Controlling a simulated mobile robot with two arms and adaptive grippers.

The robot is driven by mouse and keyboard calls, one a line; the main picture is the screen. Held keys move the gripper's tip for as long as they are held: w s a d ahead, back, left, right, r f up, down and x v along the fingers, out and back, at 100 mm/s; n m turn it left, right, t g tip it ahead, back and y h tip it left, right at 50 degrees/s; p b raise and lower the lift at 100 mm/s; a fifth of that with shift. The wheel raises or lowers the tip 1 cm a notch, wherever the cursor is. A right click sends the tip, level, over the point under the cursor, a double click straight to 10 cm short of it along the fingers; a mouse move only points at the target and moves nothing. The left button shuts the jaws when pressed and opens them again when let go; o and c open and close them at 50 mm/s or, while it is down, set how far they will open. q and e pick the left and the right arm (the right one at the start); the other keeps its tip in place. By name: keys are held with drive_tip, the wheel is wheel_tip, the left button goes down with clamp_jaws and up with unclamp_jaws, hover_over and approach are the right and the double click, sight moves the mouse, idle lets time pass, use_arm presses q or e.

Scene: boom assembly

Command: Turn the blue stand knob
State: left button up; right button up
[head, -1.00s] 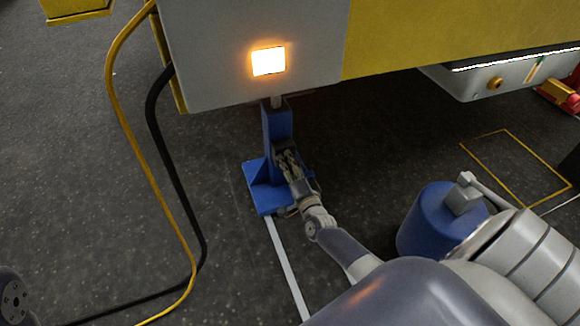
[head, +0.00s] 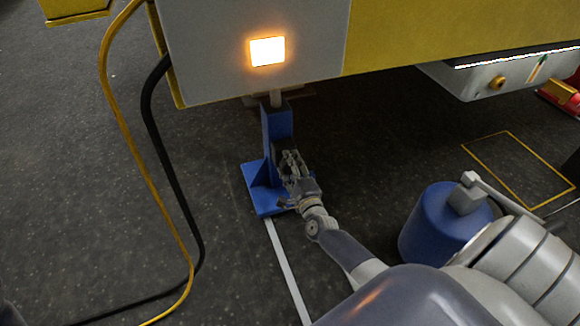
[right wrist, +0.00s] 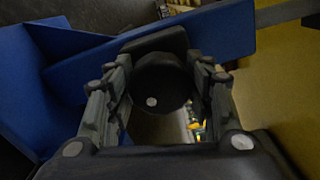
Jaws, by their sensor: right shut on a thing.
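The blue stand (head: 276,128) stands upright on the floor under the grey and yellow boom, with a thin grey rod (head: 275,98) at its top. Its broad blue faces fill the upper left of the right wrist view (right wrist: 200,38). The stand's dark round knob (right wrist: 158,82) lies between my right gripper's fingers in that view. My right gripper (head: 289,162) is at the right side of the stand, shut on the knob. In the head view the gripper mostly hides the knob. My left gripper is not in view.
The boom (head: 235,75) with a lit lamp (head: 267,51) overhangs the stand. A yellow hose (head: 137,150) and a black hose (head: 160,140) hang at the left. A blue cylinder (head: 432,225) shows near my right arm. The floor left of the hoses is clear.

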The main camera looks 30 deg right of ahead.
idle(0.4)
drive_tip(key=o, duration=1.1)
drive_tip(key=shift+c, duration=0.2)
drive_tip(key=shift+s, duration=0.15)
drive_tip(key=v, duration=1.1)
drive_tip(key=shift+s, duration=0.35)
drive_tip(key=shift+f, duration=0.1)
